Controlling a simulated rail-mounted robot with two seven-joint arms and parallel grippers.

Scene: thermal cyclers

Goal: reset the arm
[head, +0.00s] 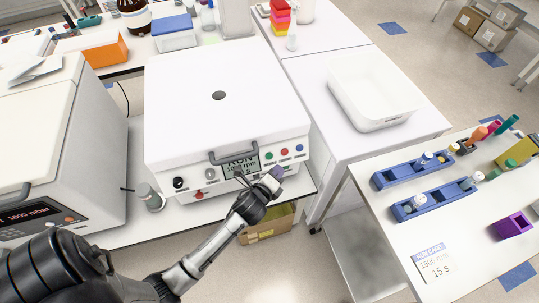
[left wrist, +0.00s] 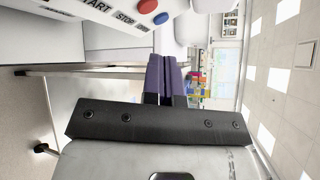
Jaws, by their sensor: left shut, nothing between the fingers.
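My left gripper (head: 277,174) has purple fingertips and is in front of the white machine (head: 220,95), near its front panel, apart from the buttons as far as I can tell. Its fingers are together and empty. In the left wrist view the two purple fingers (left wrist: 166,80) lie side by side, with the machine's START and STOP labels and a red button (left wrist: 148,6) at the upper left. The machine's lid is shut, and its display (head: 241,167) reads RUN and an rpm figure, partly hidden by the lid handle. My right gripper is not in view.
A second device (head: 55,130) with a pressure display stands at the left. A white tub (head: 375,92) sits on the bench at the right. A side table (head: 370,212) holds blue racks (head: 412,172) with tubes and a purple block (head: 512,224). A cardboard box (head: 268,226) lies below the bench.

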